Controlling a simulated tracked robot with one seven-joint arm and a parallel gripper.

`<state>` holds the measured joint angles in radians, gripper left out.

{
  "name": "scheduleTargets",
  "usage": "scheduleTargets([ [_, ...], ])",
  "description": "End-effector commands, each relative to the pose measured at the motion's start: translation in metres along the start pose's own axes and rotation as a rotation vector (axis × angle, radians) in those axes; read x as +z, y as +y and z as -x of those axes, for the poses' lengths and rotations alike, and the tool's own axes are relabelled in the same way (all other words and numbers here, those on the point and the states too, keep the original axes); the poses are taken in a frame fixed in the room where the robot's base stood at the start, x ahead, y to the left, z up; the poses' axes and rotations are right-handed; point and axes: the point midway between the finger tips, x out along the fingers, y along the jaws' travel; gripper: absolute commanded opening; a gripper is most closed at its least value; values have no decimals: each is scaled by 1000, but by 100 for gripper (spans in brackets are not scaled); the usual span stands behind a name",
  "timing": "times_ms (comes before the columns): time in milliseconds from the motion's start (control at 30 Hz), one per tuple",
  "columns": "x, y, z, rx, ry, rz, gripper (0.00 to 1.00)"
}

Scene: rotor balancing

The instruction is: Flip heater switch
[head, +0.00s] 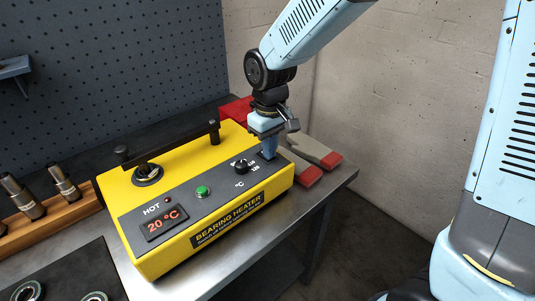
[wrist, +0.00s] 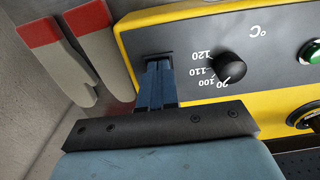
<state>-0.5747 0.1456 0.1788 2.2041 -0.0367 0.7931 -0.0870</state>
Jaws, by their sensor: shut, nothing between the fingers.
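The yellow bearing heater (head: 215,239) stands on the bench with a dark sloping control panel. Its display (head: 162,224) reads 20 °C in red. A small dark switch (wrist: 150,56) sits at the end of the panel beyond the temperature knob, mostly hidden by my fingertips. Which way it is set cannot be told. My gripper (head: 269,155) is shut and empty, pointing down at that end of the panel. In the wrist view its blue fingertips (wrist: 157,68) are right at the switch, touching it or just above it.
The black temperature knob (head: 241,166) is close beside my fingers, and a green button (head: 203,191) is farther along. Grey and red gloves (head: 316,151) lie behind the heater's right end. A black bar (head: 180,143) spans the heater top. A wooden rack (head: 45,215) stands left.

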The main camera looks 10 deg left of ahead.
Motion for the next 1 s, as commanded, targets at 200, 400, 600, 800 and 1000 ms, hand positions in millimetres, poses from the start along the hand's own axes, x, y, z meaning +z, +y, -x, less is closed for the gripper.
scheduleTargets([
  [200, 0, 0, 6, 0, 0, 0, 0],
  [400, 0, 0, 19, 0, 0, -1, 0],
  [600, 0, 0, 32, 0, 1, -1, 0],
  [800, 0, 0, 45, 0, 0, -1, 0],
  [1000, 0, 0, 58, 0, 1, -1, 0],
])
